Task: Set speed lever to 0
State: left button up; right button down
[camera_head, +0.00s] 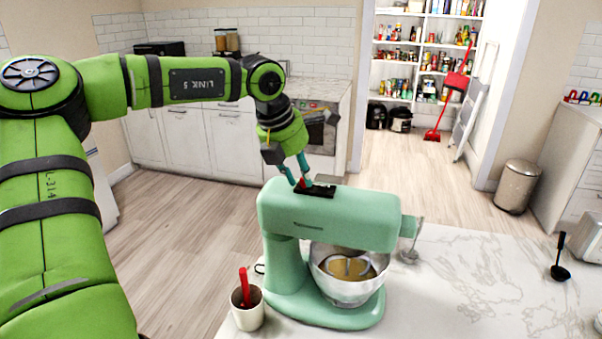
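A mint-green stand mixer (330,218) stands on the white marbled counter. On top of its head is a black slotted plate (320,191) with a small red speed lever (303,182) at the plate's left end. My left gripper (301,181) reaches down from above, its two teal fingers on either side of the red lever. The fingertips are a little apart; whether they press on the lever is too small to tell. Any markings on the plate cannot be read. The mixer's steel bowl (345,290) holds something yellowish under the beater. My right gripper is not in view.
A white cup (247,313) with a red-handled utensil stands left of the mixer's base. The counter (455,275) between mixer and ladle is mostly clear. Cabinets and pantry shelves are far behind.

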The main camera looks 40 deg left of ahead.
pick_arm(q)
jog(key=v, duration=1.2)
dwell(0.5)
